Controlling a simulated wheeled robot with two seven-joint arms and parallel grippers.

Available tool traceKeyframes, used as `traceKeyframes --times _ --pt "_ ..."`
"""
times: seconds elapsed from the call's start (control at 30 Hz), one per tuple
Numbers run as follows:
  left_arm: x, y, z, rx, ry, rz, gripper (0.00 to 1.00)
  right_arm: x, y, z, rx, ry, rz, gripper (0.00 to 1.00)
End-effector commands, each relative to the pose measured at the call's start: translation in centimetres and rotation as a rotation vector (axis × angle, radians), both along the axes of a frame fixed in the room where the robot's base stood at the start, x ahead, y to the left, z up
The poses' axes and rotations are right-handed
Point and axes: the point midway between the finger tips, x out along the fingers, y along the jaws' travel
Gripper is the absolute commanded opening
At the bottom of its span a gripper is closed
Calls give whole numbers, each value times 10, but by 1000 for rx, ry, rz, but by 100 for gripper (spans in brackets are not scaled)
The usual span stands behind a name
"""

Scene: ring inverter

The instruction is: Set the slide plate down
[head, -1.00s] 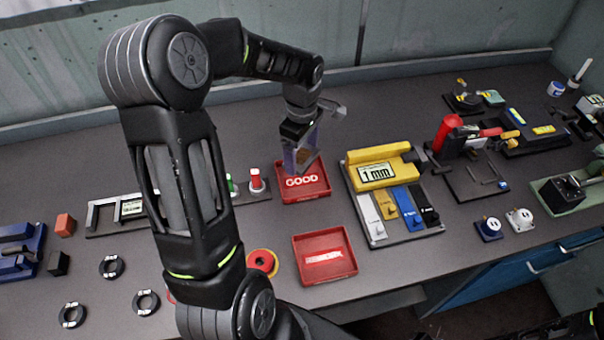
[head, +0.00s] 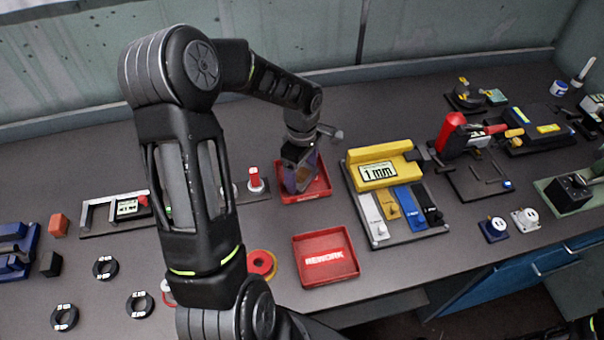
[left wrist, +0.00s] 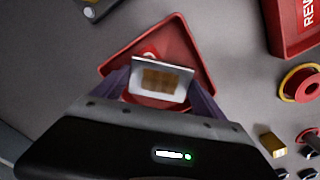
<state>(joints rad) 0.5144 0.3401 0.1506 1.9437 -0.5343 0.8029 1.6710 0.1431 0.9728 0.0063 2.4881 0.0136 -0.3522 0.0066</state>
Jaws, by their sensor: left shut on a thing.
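The slide plate (left wrist: 160,80) is a light, silvery plate with a brown patterned middle. My left gripper (left wrist: 160,92) is shut on it, with a purple finger on either side. In the head view my left gripper (head: 302,180) is over the back red tray (head: 319,196), and the fingers hide the plate and the tray's label. The left wrist view shows the plate over the inside of this red tray (left wrist: 187,35). I cannot tell whether the plate touches the tray floor. My right gripper is not in view.
A red REWORK tray (head: 325,275) lies in front. A yellow gauge block (head: 380,170) with coloured pieces stands to the right. A red-topped post (head: 254,178) stands close left of the back tray. Black rings (head: 105,268) lie on the left.

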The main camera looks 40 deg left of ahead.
Motion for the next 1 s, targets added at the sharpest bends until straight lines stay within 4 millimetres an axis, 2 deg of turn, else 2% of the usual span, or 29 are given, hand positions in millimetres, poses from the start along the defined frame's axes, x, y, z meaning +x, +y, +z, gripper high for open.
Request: traceKeyframes --times 0.37,0.4,0.6,0.87,1.0 --pt "1 0 -3 1 -3 0 9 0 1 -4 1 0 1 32" --pt "0 0 -2 0 -1 0 85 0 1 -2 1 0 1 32" --pt "0 0 -1 0 -1 0 100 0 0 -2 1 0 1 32" --pt "0 0 0 0 -1 0 100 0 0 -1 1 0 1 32" --pt "1 0 9 0 -2 0 100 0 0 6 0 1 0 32"
